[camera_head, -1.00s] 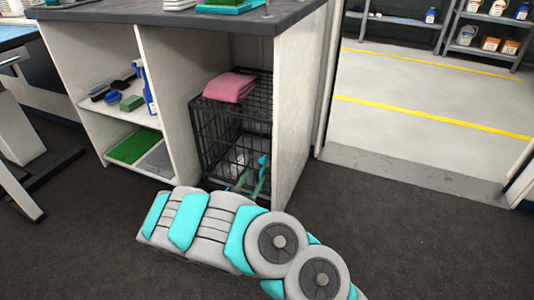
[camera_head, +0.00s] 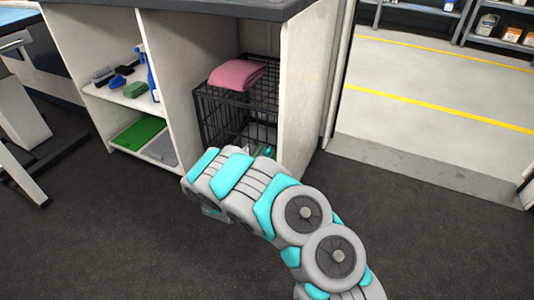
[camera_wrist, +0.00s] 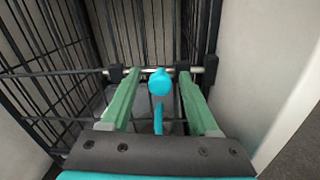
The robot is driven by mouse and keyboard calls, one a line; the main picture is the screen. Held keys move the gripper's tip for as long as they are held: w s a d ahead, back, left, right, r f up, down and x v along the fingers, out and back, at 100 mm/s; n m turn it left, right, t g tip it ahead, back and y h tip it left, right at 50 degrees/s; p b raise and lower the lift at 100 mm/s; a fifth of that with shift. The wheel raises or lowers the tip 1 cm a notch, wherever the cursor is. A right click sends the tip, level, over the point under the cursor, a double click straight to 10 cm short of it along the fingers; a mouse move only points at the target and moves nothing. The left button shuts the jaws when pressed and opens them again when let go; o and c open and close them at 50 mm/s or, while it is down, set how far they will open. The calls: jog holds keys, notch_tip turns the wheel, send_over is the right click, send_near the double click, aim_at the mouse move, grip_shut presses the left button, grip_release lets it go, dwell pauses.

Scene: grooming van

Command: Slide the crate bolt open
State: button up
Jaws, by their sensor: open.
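The black wire crate (camera_head: 222,108) stands in the lower right bay of the cabinet, and my arm hides its lower front in the head view. In the wrist view, the crate's wire door (camera_wrist: 150,35) fills the upper middle. A silver bolt rod (camera_wrist: 138,71) runs level across it between black brackets. A round turquoise bolt knob (camera_wrist: 159,82) sticks out toward the camera. My gripper (camera_wrist: 158,98) is open, with its green fingers on either side of the knob and visible gaps. A thin turquoise piece (camera_wrist: 158,119) shows below the knob; I cannot tell what it is.
A pink folded towel (camera_head: 237,74) lies on the crate. The pale cabinet side panel (camera_wrist: 252,70) stands close on the right of my gripper. Shelves on the left hold brushes and a blue bottle (camera_head: 153,78). The dark floor (camera_head: 440,240) at the right is clear.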

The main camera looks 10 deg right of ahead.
jog(key=shift+c, duration=0.2)
grip_shut()
dwell(0.3)
